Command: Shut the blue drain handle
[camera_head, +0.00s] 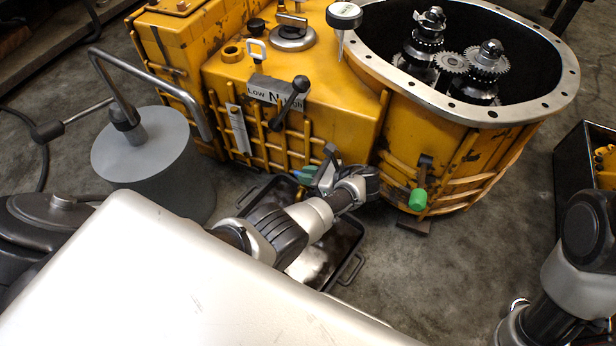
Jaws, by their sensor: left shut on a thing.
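The yellow transmission housing (300,110) stands at the top middle. The small blue-green drain handle (304,176) is low on its front side, above a dark drain tray (342,245). My left gripper (322,172) is at the handle, against the lower front of the housing. It is shut on the blue drain handle. Its fingers and wrist hide part of the handle, so the handle's exact angle is hard to tell. My right arm shows at the lower right, but its gripper is out of view.
A grey drum (155,165) with a bent metal tube stands at the left. A green-tipped lever (418,198) sticks out at the housing's lower right. A black box (580,160) with yellow parts is at the right edge. The floor between the housing and box is clear.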

